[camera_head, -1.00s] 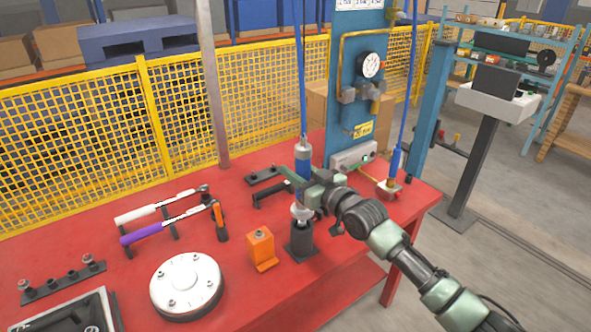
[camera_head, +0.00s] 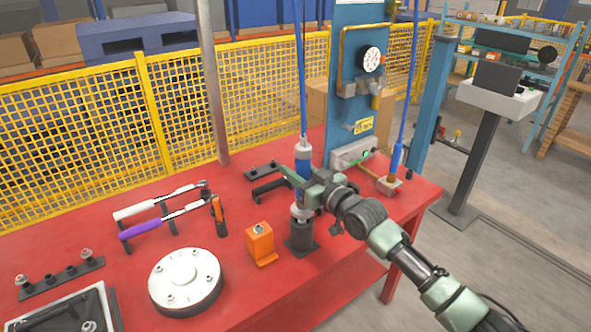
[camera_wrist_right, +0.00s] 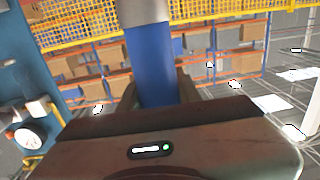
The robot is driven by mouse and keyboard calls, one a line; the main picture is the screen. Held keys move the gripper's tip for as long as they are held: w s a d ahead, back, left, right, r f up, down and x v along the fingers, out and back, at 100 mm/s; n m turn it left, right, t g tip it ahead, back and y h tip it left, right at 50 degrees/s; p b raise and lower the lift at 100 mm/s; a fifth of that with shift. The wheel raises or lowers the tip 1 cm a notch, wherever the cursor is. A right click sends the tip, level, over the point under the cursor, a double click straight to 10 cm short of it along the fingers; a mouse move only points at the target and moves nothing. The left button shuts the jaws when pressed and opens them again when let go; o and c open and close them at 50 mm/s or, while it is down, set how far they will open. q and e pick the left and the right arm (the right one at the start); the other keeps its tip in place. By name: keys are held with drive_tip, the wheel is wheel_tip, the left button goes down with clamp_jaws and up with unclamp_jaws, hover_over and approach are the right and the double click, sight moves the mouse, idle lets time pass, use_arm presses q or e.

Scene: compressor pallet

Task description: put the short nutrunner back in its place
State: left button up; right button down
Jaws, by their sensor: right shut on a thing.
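The short nutrunner (camera_head: 303,158) is a blue and silver cylinder hanging upright below a blue hose. My right gripper (camera_head: 304,184) is shut on it, and the blue body also shows between the fingers in the right wrist view (camera_wrist_right: 158,65). Its lower end is at the top of a dark square holder (camera_head: 300,238) on the red table. The gripper partly hides the tool's middle, and how deep the lower end sits in the holder cannot be told. My left gripper is not in view.
An orange block (camera_head: 260,243) stands left of the holder. A round white flange (camera_head: 186,280) and two torque wrenches (camera_head: 150,228) lie further left. Another blue-hosed tool (camera_head: 396,160) stands at the right, beside the blue gauge panel (camera_head: 358,90). The red table (camera_head: 340,270) is clear in front.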

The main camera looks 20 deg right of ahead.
drive_tip(key=shift+f+b, duration=1)
drive_tip(key=shift+f, duration=0.15)
idle(0.4)
drive_tip(key=c, duration=0.9)
unclamp_jaws()
drive_tip(key=shift+s+f, duration=0.1)
drive_tip(key=shift+f, duration=0.25)
drive_tip(key=b+v, duration=0.1)
drive_tip(key=v, duration=0.6)
drive_tip(key=shift+s+r, duration=0.25)
drive_tip(key=shift+s, duration=0.15)
drive_tip(key=shift+d, duration=0.15)
